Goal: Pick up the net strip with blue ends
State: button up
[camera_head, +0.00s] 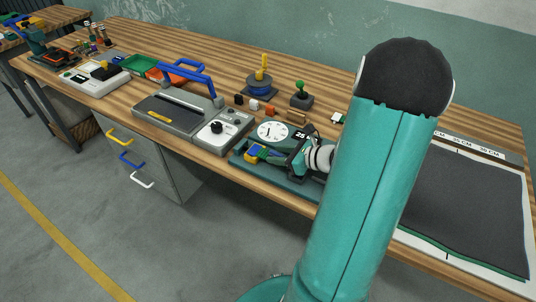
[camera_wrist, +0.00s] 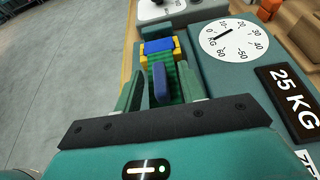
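The green net strip (camera_wrist: 173,72) lies lengthwise ahead of my gripper in the wrist view. A blue piece (camera_wrist: 160,85), apparently its near end, is between my fingers, and a blue piece with yellow beside it (camera_wrist: 158,46) is at the far end. In the head view the blue, yellow and green bits (camera_head: 257,152) show at the teal tester's left side. My gripper (camera_wrist: 160,90) is open, its two green fingers on either side of the near blue piece with gaps visible. In the head view my gripper (camera_head: 290,160) is low over the tester, and my arm hides part of it.
The teal tester (camera_head: 270,178) carries a round dial (camera_wrist: 228,40) and a "25 KG" label (camera_wrist: 293,97) right of my gripper. A grey machine with a blue handle (camera_head: 185,112) stands to the left. A dark mat (camera_head: 465,210) lies at right.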

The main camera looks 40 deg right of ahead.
grip_shut()
jog(key=shift+r, duration=0.1)
